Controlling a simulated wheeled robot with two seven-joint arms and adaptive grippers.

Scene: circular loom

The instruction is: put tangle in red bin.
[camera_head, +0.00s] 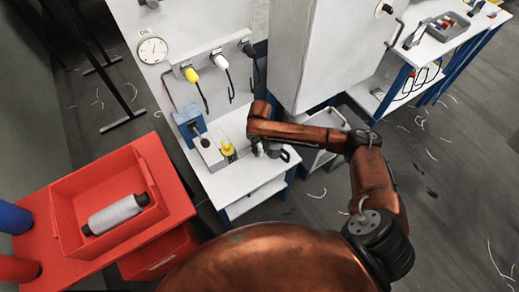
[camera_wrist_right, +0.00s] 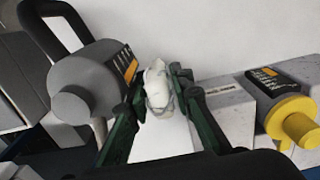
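The red bin (camera_head: 72,218) stands at the left on a red stand, with a grey spool lying in it. My right gripper (camera_head: 272,151) is over the front right part of the white workbench, well to the right of the bin. In the right wrist view, its dark green fingers (camera_wrist_right: 160,88) flank a small whitish tangle (camera_wrist_right: 158,92) that fills the gap between the fingertips. The fingers appear shut on it. The tangle cannot be made out in the head view. My left gripper is not in view.
The white workbench (camera_head: 236,187) carries a blue device (camera_head: 188,122) and a yellow-topped part (camera_head: 228,151). The wrist view shows a grey cylinder (camera_wrist_right: 92,82) and a yellow-ended part (camera_wrist_right: 290,118) beside the fingers. A tall white cabinet (camera_head: 320,50) stands behind. Thread scraps litter the floor.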

